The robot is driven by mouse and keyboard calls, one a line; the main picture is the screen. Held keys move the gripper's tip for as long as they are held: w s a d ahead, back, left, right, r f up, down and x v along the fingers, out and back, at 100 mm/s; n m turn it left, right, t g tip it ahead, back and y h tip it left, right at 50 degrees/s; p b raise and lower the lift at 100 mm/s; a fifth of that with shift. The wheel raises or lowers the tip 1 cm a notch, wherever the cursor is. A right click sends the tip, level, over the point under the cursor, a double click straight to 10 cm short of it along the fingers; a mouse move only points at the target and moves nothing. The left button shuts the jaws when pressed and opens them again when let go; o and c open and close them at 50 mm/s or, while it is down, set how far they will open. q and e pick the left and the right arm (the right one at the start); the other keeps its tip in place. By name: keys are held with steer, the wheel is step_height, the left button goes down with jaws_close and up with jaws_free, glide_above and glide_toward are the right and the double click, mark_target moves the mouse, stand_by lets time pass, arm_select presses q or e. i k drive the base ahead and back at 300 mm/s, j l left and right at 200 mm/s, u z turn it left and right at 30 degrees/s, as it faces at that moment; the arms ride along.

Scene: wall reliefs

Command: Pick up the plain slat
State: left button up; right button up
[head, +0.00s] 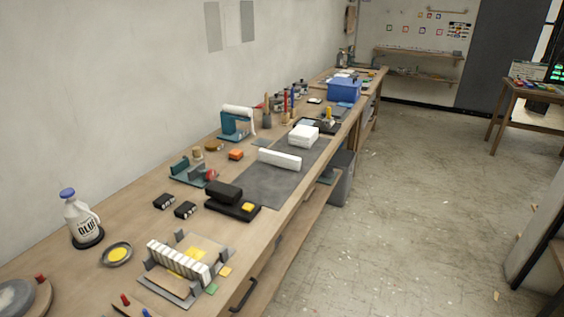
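A plain white bar (280,159), which looks like the plain slat, lies on the dark grey mat (262,190) on the long workbench. A row of several white slats (180,262) stands side by side in a grey holder (160,286) near the front of the bench. I cannot tell at this size whether any of these carries a relief. Neither of my grippers is in view.
A glue bottle (80,218), a dish of yellow stuff (117,254) and black blocks (223,192) stand on the bench. A white block (303,137) and a blue box (344,89) are farther back. The floor (420,200) to the right is clear.

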mark_target(289, 162)
steer(key=i+l+u, duration=0.15)
steer(key=u, duration=0.2)
steer(key=i+l+u, duration=0.15)
steer(key=u, duration=0.25)
steer(key=i+l+u, duration=0.1)
steer(key=l+u, duration=0.25)
steer(key=i+l+u, duration=0.15)
steer(key=l, duration=0.2)
steer(key=i+l+u, duration=0.1)
steer(key=l, duration=0.25)
steer(key=i+l+u, duration=0.15)
steer(key=l, duration=0.25)
steer(key=l+u, duration=0.15)
steer(key=l, duration=0.2)
steer(key=i, duration=0.05)
